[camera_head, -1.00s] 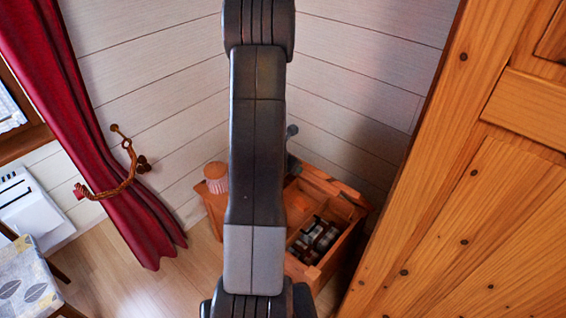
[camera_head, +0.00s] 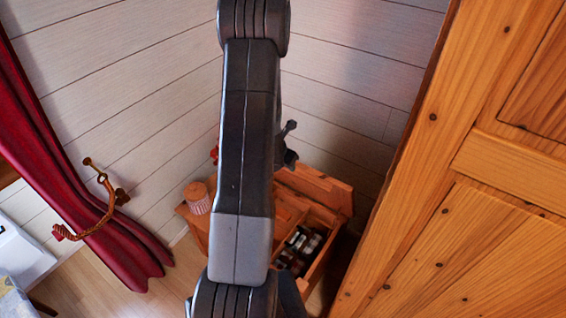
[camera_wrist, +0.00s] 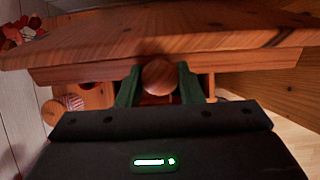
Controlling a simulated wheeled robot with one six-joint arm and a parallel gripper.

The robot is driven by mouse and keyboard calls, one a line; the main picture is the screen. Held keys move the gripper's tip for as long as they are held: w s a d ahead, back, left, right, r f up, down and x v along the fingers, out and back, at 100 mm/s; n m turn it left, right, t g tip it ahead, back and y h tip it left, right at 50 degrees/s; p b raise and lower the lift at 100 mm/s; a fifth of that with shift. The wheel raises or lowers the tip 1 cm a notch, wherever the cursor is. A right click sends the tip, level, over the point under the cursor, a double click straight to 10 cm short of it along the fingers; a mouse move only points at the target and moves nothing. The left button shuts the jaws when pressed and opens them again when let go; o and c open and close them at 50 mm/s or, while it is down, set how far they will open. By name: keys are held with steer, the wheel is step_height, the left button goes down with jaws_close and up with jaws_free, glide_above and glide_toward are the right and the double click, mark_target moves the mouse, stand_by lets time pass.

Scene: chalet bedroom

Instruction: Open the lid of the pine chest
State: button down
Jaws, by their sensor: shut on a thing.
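The pine chest (camera_head: 321,262) stands in the corner, partly hidden behind my arm. Its lid (camera_head: 318,186) is tilted up at the back, and dark and pale small items show inside the chest. In the wrist view the lid (camera_wrist: 215,38) spans the top of the picture, seen close up. My gripper (camera_wrist: 158,80) has its green fingers on both sides of a round wooden knob (camera_wrist: 159,76) at the lid's edge and is shut on it. In the head view the fingers are hidden; only a dark wrist part shows beside the lid.
A large wooden panel (camera_head: 440,200) rises close on the right. A red curtain (camera_head: 75,170) hangs left, with bare floor (camera_head: 95,275) below.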

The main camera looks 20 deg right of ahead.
steer(key=c, duration=1)
jaws_free()
steer(key=p+v, duration=0.3)
steer(key=v, duration=1)
steer(key=shift+a+r+p, duration=0.15)
steer(key=shift+r+p, duration=0.15)
steer(key=shift+p, duration=0.1)
steer(key=shift+s, duration=0.1)
